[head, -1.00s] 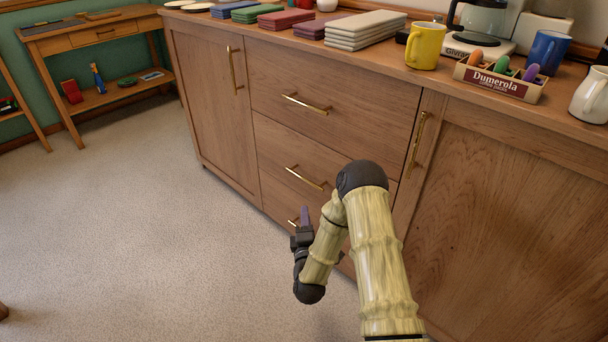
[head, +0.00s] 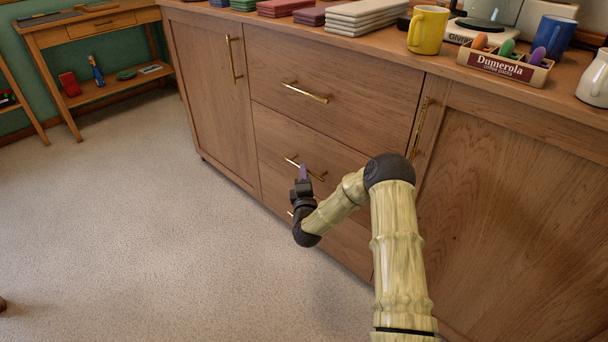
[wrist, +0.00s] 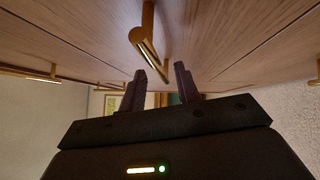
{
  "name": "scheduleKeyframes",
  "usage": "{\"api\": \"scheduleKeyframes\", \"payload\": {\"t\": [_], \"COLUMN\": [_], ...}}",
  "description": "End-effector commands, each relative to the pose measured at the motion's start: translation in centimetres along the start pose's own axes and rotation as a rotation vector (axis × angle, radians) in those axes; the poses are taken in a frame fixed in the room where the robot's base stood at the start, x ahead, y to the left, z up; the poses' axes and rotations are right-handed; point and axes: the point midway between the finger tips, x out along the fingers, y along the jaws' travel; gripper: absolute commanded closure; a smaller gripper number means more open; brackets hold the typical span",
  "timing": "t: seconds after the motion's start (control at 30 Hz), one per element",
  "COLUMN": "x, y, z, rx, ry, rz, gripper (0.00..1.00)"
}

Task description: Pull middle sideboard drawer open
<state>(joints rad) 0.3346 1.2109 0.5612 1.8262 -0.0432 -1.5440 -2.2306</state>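The middle drawer (head: 340,171) of the wooden sideboard is flush with the front. Its brass bar handle (head: 293,162) is partly hidden behind my gripper (head: 303,172). My gripper is at the handle's middle in the head view. In the wrist view, the fingers of my gripper (wrist: 161,74) stand apart with nothing gripped. A brass handle (wrist: 147,42) runs toward the gap between the fingertips there. I cannot tell whether the fingers touch it.
The top drawer (head: 340,110) above and the left door (head: 205,95) are shut. The bottom drawer is partly hidden by my arm. Mugs, a yellow one (head: 428,30) among them, and the Dumerola box (head: 500,66) stand on top. The carpet (head: 130,230) at left is clear.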

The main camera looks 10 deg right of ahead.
Motion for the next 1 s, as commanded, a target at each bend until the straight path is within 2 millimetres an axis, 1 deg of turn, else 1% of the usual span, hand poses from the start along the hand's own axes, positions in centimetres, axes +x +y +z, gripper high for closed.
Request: {"api": "scheduleKeyframes", "payload": {"t": [0.03, 0.1, 0.2, 0.3, 0.53, 0.7, 1.0], "x": [0.8, 1.7, 2.6, 2.9, 2.9, 2.9, 2.9], "y": [-0.3, -0.3, -0.2, 0.0, 0.0, 0.0, 0.0], "z": [0.0, 0.0, 0.0, 0.0, 0.0, 0.0, -0.1], "rx": [0.0, 0.001, 0.0, -0.001, 0.0, 0.0, -0.001], "ry": [-0.003, -0.003, -0.002, 0.0, 0.0, 0.0, 0.0], "rz": [0.002, 0.002, 0.001, 0.0, 0.0, 0.0, -0.001], "gripper": [0.68, 0.68, 0.68, 0.68, 0.68, 1.0, 1.0]}}
